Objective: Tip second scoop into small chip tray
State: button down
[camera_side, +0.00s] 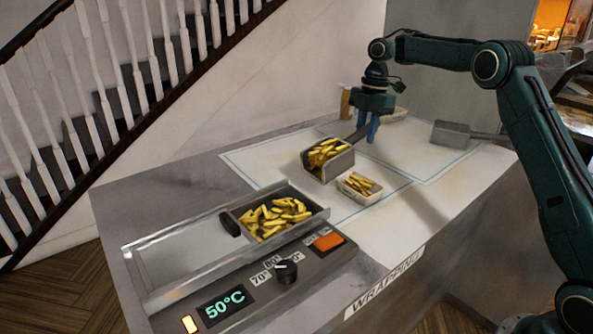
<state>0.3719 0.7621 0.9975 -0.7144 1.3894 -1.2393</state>
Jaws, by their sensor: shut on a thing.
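My gripper (373,128) is shut on the handle of a metal scoop (341,164). The scoop is filled with yellow chips (323,151) and is held beside the small chip tray, at its upper left. The scoop looks tilted, with its open side toward the left. The small chip tray (371,198) is pale and stands on the white worktop with some chips (360,184) in it. I cannot tell whether the scoop touches the tray or the worktop.
A metal fryer bin (322,213) at the front left holds more chips. Its control panel (245,301) has a 50°C display and knob. Another metal scoop (451,134) lies at the back right. A brown upright object (345,103) stands at the back.

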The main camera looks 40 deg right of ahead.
jog(key=s+d+r+h, duration=0.2)
jog(key=s+d, duration=0.2)
jog(key=d, duration=0.8)
jog(key=shift+s+d, duration=0.15)
jog(key=shift+d, duration=0.05)
jog(key=shift+a+r, duration=0.2)
jog(key=shift+a, duration=0.05)
jog(key=a+r+h, duration=0.4)
jog(key=a, duration=0.1)
jog(key=shift+r+h, duration=0.3)
jog(key=shift+r, duration=0.1)
dwell(0.9)
jog(key=shift+a, duration=0.15)
dwell(1.5)
jog(key=shift+d+f+y, duration=0.55)
jog(key=shift+d+f, duration=0.05)
jog(key=shift+d, duration=0.2)
jog(key=shift+d+f+y, duration=0.55)
jog(key=shift+d, duration=0.2)
